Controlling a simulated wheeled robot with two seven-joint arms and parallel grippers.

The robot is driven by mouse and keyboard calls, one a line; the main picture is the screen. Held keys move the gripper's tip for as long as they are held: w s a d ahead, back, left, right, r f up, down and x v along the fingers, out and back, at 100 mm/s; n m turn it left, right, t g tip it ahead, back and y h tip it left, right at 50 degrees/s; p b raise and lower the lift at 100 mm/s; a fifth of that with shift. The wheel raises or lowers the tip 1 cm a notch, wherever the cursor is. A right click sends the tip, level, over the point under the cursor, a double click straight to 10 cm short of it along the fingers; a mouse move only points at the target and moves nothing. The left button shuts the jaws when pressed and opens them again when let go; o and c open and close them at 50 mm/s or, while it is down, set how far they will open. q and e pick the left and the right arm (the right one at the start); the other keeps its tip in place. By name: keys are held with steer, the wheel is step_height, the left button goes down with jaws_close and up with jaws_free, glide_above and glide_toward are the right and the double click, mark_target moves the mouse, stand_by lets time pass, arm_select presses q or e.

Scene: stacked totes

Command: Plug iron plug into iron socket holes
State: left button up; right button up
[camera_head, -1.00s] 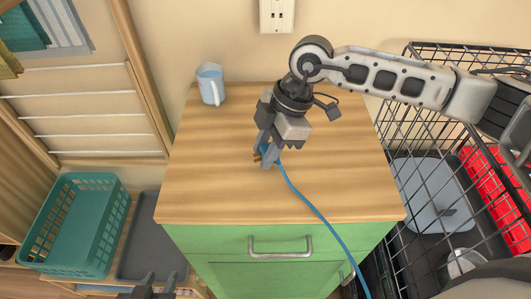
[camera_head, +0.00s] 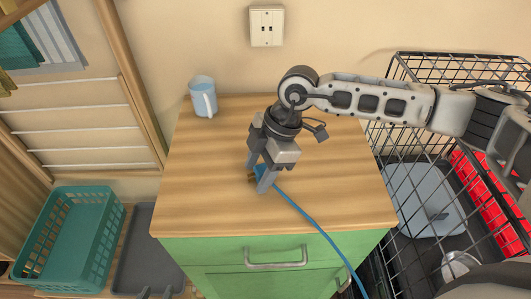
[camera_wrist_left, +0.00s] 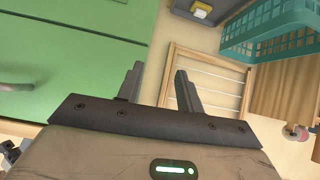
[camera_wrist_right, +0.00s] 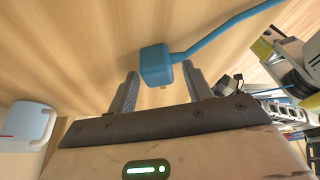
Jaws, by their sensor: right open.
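The iron plug, blue with brass prongs (camera_head: 251,177), is at the wooden top on a blue cord. My right gripper (camera_head: 259,180) points down over it, its fingers open on either side. In the right wrist view the blue plug body (camera_wrist_right: 155,65) shows between the fingertips (camera_wrist_right: 160,82), with a clear gap to the right finger; whether it touches the left one I cannot tell. The socket (camera_head: 267,26) is a cream wall plate with dark holes behind the cabinet.
The wooden-topped green cabinet (camera_head: 340,205) has a light blue mug (camera_head: 202,97) at its back left corner. A black wire rack (camera_head: 425,150) stands at the right. A teal basket (camera_head: 65,240) and grey tray (camera_head: 150,245) lie at the left. The cabinet top's front left is clear.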

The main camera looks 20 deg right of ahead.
arm_select(q)
steer(key=shift+w+d+f+b, duration=0.2)
steer(key=shift+f+b, duration=0.3)
steer(key=shift+b, duration=0.7)
arm_select(e)
steer(key=v, duration=1.6)
steer(key=shift+s, duration=0.2)
arm_select(q)
steer(key=shift+s, duration=0.1)
arm_select(e)
steer(key=shift+f, duration=0.2)
steer(key=x, duration=0.5)
steer(key=p+x, duration=0.1)
steer(key=x, duration=0.4)
steer(key=p+x, duration=0.1)
steer(key=x, duration=0.4)
steer(key=shift+w, duration=0.2)
steer(key=shift+a+f+p, duration=0.2)
steer(key=shift+p, duration=0.4)
arm_select(q)
steer(key=shift+a+r, duration=0.3)
steer(key=shift+r, duration=0.3)
arm_select(e)
steer(key=shift+r, duration=0.1)
arm_select(q)
steer(key=shift+s+f, duration=0.1)
steer(key=shift+f, duration=0.05)
